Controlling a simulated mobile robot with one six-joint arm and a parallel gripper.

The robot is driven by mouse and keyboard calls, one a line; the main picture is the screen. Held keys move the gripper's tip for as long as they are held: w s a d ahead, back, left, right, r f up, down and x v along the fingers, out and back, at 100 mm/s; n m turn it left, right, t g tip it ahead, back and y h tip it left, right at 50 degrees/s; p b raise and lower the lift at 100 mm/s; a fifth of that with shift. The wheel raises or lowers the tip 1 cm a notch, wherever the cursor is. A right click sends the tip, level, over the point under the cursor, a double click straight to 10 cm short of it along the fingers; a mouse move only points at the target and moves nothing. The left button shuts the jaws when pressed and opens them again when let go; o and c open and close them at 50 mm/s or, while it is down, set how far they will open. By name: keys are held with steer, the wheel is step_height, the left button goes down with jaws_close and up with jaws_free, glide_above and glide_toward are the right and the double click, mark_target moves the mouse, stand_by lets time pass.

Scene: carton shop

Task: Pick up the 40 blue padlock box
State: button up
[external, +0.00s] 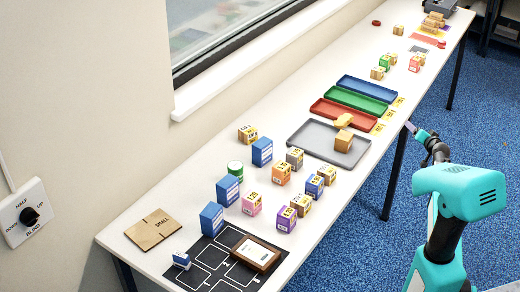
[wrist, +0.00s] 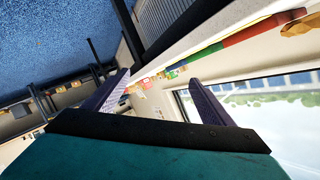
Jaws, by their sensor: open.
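A small blue box (external: 314,186) with a pale printed label stands near the front edge of the table, among other labelled boxes. Its number and any padlock picture are too small to read. Three taller blue boxes stand to its left: one at the back (external: 262,152), one in the middle (external: 228,191) and one by the black mat (external: 211,219). My gripper (external: 409,127) is off the table's front edge, to the right of the boxes and apart from them. In the wrist view its two fingers (wrist: 158,98) are spread with nothing between them.
Orange (external: 281,174), purple (external: 287,219) and pink (external: 251,204) boxes crowd the small blue one. A flat carton (external: 153,229) lies at left.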

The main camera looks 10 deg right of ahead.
steer(key=a+r+n+y+p, duration=0.1)
steer(key=a+r+n, duration=0.1)
steer(key=a, duration=0.8)
steer(key=w+a+r+n+y+p, duration=0.1)
steer(key=a+r+n+y, duration=0.1)
steer(key=a, duration=0.8)
steer(key=w+a+r+n+y, duration=0.1)
steer(key=a+r+n+y, duration=0.1)
steer(key=a, duration=0.7)
steer(key=shift+w+a+r+n+p, duration=0.1)
steer(key=shift+a+r+n+p, duration=0.25)
steer(key=shift+n, duration=0.35)
steer(key=s+a+r+n+g+y+p, duration=0.1)
steer(key=s+a+n+y, duration=0.1)
steer(key=a, duration=0.6)
steer(key=s+a+r+n+g+y+p, duration=0.1)
steer(key=s+a+n, duration=0.1)
steer(key=a, duration=0.7)
steer(key=n+g+y+p, duration=0.1)
steer(key=n+g+y, duration=0.1)
steer(key=n, duration=0.3)
glide_toward(262, 142)
steer(key=shift+s+d+f, duration=0.1)
steer(key=shift+s+f, duration=0.05)
steer(key=shift+f, duration=0.15)
steer(key=shift+t+y, duration=0.3)
steer(key=shift+p+x, duration=0.75)
steer(key=shift+x, duration=3.3)
steer(key=shift+f, duration=0.15)
steer(key=shift+w, duration=0.25)
